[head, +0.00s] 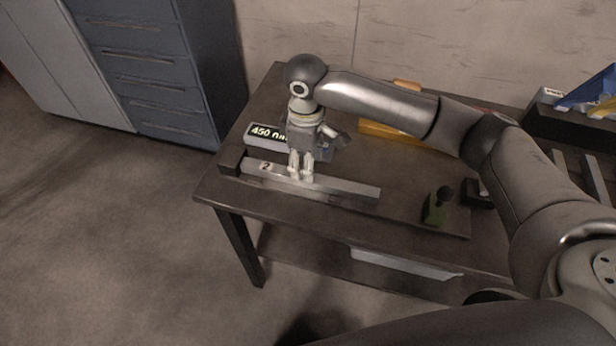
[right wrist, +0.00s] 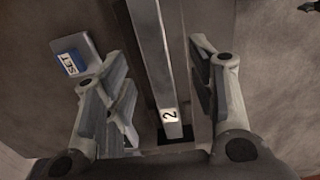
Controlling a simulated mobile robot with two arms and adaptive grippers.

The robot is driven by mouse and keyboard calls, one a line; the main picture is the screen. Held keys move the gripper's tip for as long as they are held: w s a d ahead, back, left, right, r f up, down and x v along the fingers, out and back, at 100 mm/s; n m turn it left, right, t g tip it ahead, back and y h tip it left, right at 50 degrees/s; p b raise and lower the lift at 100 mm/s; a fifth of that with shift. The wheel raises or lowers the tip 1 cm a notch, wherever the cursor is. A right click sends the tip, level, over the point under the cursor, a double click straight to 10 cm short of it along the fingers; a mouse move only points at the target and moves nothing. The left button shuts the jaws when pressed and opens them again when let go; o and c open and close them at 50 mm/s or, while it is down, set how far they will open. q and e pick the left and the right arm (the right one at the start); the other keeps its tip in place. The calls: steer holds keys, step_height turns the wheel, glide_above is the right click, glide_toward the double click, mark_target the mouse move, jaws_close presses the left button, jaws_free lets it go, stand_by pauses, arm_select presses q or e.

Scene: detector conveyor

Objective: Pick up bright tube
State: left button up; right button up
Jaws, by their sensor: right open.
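A long pale grey square bar (head: 345,189) marked "2" lies along the front of the dark table; it is the most tube-like thing near my gripper. My right gripper (head: 301,176) points down over the bar, left of its middle. In the right wrist view the gripper (right wrist: 160,110) is open, with the bar (right wrist: 150,50) running between its fingers and gaps on both sides. I cannot tell how far the fingertips reach down beside it. No glow shows on the bar. My left gripper is not in view.
A block with a lit "450 nm" display (head: 265,135) stands just behind the bar, partly hidden by my gripper. A small block marked "SET" (right wrist: 74,56) lies beside the fingers. A green object (head: 435,209) stands right of the bar. A yellow item (head: 385,131) lies behind.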

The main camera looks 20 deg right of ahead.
steer(key=f, duration=0.3)
steer(key=f+p, duration=0.1)
steer(key=shift+w+d+f, duration=0.15)
steer(key=shift+w, duration=0.1)
steer(key=shift+f, duration=0.6)
steer(key=c, duration=0.4)
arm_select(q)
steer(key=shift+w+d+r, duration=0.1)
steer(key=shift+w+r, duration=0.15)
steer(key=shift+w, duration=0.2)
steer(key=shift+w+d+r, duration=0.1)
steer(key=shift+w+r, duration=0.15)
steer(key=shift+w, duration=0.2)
arm_select(e)
jaws_close()
steer(key=shift+w, duration=0.1)
